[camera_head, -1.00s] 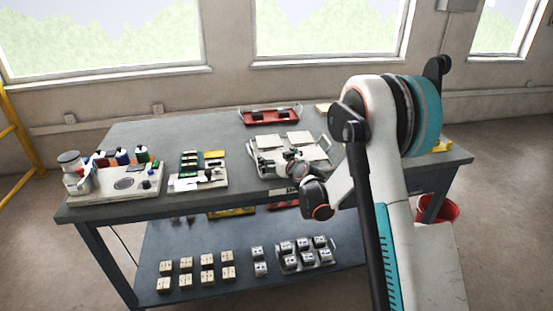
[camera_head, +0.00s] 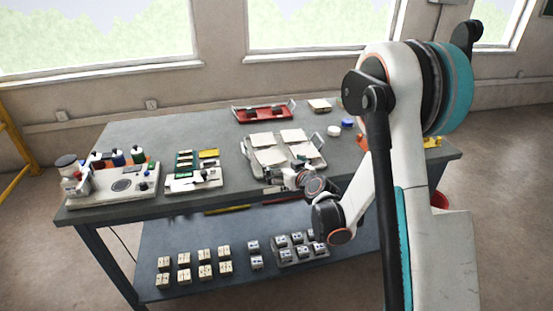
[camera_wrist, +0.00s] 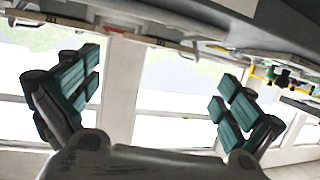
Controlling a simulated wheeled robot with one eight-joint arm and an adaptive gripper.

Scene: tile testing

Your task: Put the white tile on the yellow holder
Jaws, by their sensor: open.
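Several flat white tiles (camera_head: 293,135) lie on a metal tray (camera_head: 320,161) with handles at the middle of the table. I cannot tell which one is the task's tile. A yellow thing (camera_head: 432,142) at the table's right end, partly behind my arm, may be the yellow holder; its shape is unclear. My gripper (camera_head: 276,187) is at the table's front edge, just in front of the tray, its fingers too small to make out there. In the wrist view my gripper (camera_wrist: 155,100) is open, with teal pads wide apart and nothing between them.
A red tray (camera_head: 264,113) stands at the back. A board with coloured pieces (camera_head: 193,180) and a white stand with bottles (camera_head: 116,187) are at left. A blue round item (camera_head: 347,123) lies right of the tiles. Small blocks (camera_head: 204,263) fill the lower shelf.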

